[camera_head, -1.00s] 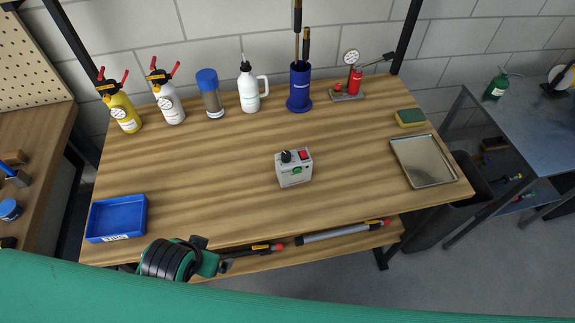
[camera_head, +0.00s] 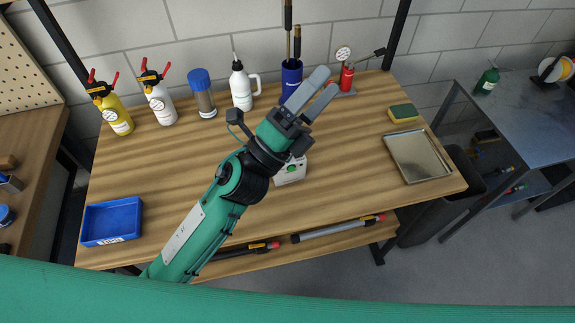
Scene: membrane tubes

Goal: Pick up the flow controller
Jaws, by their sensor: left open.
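The flow controller is a small light-grey box (camera_head: 290,175) with a green button on its front, standing near the middle of the wooden table. My left arm and gripper partly cover its top in the head view. My left gripper (camera_head: 318,92) is open and empty. It is above the table, and in the picture its fingers point up and right, past the controller toward the blue cup. The fingers do not hold the controller. My right gripper is not in view.
A blue tray (camera_head: 111,220) is at the table's left front, a metal tray (camera_head: 418,157) and sponge (camera_head: 403,113) at the right. Along the back stand spray bottles (camera_head: 113,112), a brown jar (camera_head: 203,96), a white bottle (camera_head: 241,88), a blue cup (camera_head: 290,76) and a red gauge pump (camera_head: 346,77).

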